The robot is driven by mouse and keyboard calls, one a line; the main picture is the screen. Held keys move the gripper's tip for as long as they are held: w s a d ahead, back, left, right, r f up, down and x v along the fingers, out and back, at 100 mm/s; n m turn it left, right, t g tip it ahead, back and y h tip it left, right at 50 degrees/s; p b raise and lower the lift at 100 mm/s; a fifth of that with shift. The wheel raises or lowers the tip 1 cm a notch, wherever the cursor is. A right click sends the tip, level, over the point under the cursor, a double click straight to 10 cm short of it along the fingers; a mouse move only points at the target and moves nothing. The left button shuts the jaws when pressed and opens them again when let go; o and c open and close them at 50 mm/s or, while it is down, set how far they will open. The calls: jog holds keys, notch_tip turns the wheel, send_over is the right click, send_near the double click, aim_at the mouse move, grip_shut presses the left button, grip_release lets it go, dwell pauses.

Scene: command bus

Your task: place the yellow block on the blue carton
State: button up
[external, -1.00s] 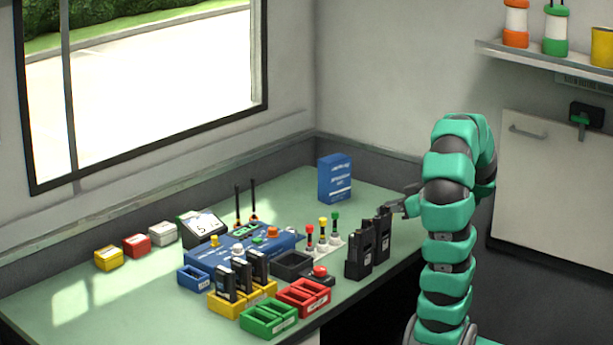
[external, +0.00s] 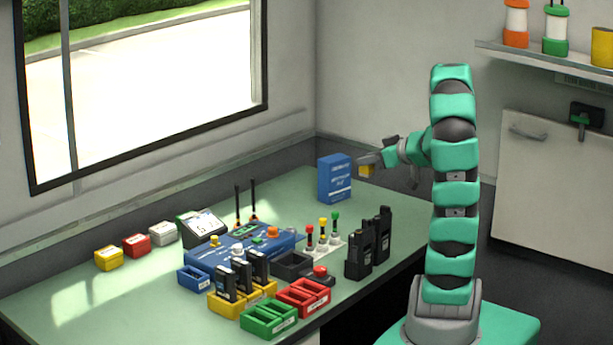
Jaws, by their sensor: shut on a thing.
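The blue carton (external: 335,181) stands upright at the back right of the green table, with white print on its front. My gripper (external: 366,166) is just right of the carton in the picture, at about the height of its upper part. It is shut on the yellow block (external: 367,172), a small piece that shows below the fingers. The block is clear of the table. I cannot tell the exact gap in depth between block and carton. Part of the block is hidden by the gripper.
Two black radios (external: 369,243) stand near the table's right edge. A rack of coloured-top sticks (external: 323,240), a blue console (external: 240,245), and red (external: 303,297) and green (external: 269,318) trays fill the middle and front. Small boxes (external: 109,258) stand at the left. The table around the carton is clear.

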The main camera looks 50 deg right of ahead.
jog(key=w+r+p, duration=0.3)
jog(key=b, duration=0.2)
send_over(337, 160)
jog(key=shift+f, duration=0.7)
jog(key=shift+f+b, duration=0.85)
jog(key=shift+f, duration=1.05)
jog(key=shift+r, duration=0.15)
jog(key=o, duration=1)
